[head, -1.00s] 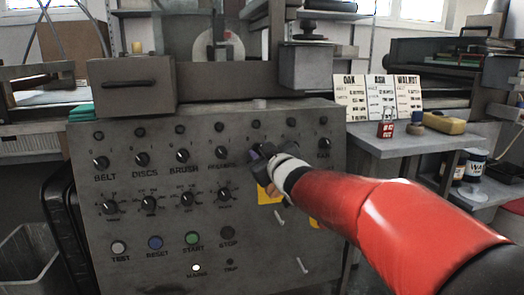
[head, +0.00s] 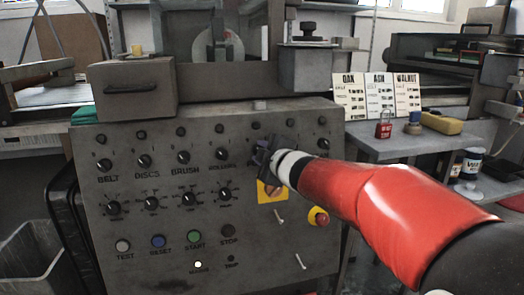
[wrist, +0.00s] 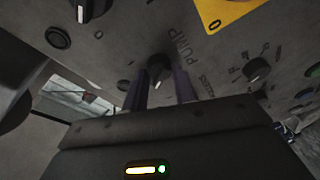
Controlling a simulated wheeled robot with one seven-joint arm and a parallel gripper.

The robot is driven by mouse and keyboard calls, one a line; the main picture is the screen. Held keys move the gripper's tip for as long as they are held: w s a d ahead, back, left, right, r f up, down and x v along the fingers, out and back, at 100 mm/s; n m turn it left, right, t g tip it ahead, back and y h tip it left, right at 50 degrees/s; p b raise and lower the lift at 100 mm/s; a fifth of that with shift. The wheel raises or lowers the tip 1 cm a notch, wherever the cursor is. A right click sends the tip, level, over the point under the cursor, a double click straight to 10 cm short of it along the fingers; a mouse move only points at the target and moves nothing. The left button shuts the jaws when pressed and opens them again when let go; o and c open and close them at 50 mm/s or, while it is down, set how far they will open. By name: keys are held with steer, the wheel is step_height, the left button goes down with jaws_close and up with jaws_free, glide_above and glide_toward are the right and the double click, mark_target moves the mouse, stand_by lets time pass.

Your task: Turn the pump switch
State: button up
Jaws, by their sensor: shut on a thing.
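The pump switch is a small black knob (wrist: 160,68) on the grey control panel (head: 100,255), with the label PUMP beside it in the wrist view. My gripper (wrist: 164,88) has its two purple fingers on either side of this knob, shut on it. In the head view my gripper (head: 263,152) is against the panel's upper row of switches, right of the polisher knob (head: 222,154). There it hides the pump switch and its label, so I cannot read the pointer's direction.
Neighbouring knobs marked belt (head: 104,166), discs (head: 144,161) and brush (head: 183,157) stand close by. A red stop button (head: 319,217) on yellow sits below my arm. A side table with sample cards (head: 380,95) is at right.

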stand_by(0.3)
steer(key=o, duration=1)
steer(key=shift+c, duration=0.2)
steer(key=p+v, duration=0.1)
steer(key=v, duration=0.6)
steer(key=shift+s, duration=0.35)
steer(key=shift+d+r, duration=0.1)
steer(key=shift+d, duration=0.05)
